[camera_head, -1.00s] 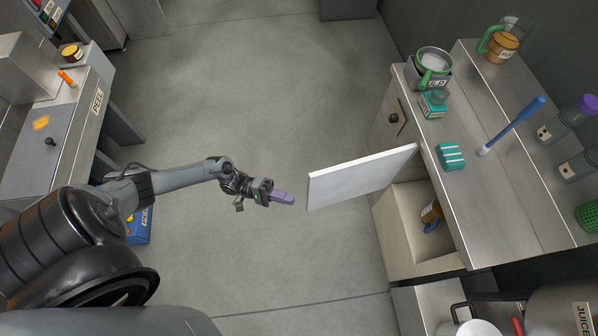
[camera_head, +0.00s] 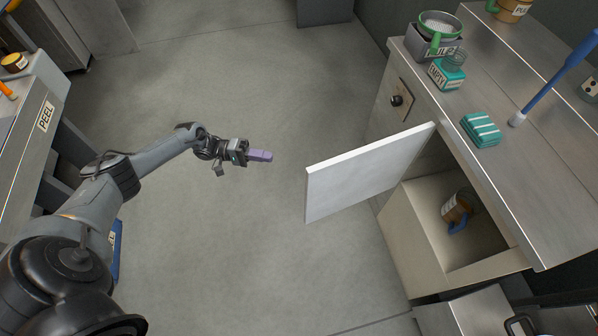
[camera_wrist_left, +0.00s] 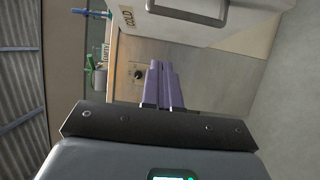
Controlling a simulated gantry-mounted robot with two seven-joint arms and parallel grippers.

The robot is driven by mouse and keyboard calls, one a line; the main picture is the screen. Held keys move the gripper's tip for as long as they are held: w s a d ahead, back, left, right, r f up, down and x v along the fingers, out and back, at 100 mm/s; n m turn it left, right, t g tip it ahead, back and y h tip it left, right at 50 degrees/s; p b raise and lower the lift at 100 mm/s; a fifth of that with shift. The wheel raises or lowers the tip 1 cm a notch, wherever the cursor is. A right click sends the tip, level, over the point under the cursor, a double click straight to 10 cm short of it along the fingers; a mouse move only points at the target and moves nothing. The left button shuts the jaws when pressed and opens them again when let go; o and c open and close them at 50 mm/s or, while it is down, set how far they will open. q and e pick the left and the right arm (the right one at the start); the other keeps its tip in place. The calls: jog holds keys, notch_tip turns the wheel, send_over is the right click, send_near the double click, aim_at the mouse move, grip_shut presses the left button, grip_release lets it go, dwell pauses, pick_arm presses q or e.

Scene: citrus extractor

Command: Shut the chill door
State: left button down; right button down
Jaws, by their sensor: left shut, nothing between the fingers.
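The white chill door (camera_head: 368,173) stands wide open, swung out from the cabinet (camera_head: 410,250) under the right counter. In the left wrist view the door (camera_wrist_left: 205,30) fills the top, with a COLD label and a grey handle (camera_wrist_left: 190,10). Inside the open compartment sits a brown jar with a white label and a blue handle (camera_head: 457,210). My left gripper (camera_head: 262,155) is shut and empty, in the air to the left of the door and apart from it. Its purple fingers (camera_wrist_left: 163,85) also show in the left wrist view. My right gripper is not in view.
The right counter holds a teal striped block (camera_head: 481,130), an EMPTY-labelled teal jar (camera_head: 447,73), a green-rimmed strainer (camera_head: 438,27) and a blue-handled tool (camera_head: 555,78). A dark knob (camera_head: 397,100) sits on the cabinet front. A PEEL counter (camera_head: 30,130) stands left. The floor between is clear.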

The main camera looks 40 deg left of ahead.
pick_arm(q)
jog(key=s+d+x, duration=0.1)
jog(key=s+x, duration=0.1)
jog(key=x, duration=1)
jog(key=shift+s+d, duration=0.2)
jog(key=shift+d, duration=0.15)
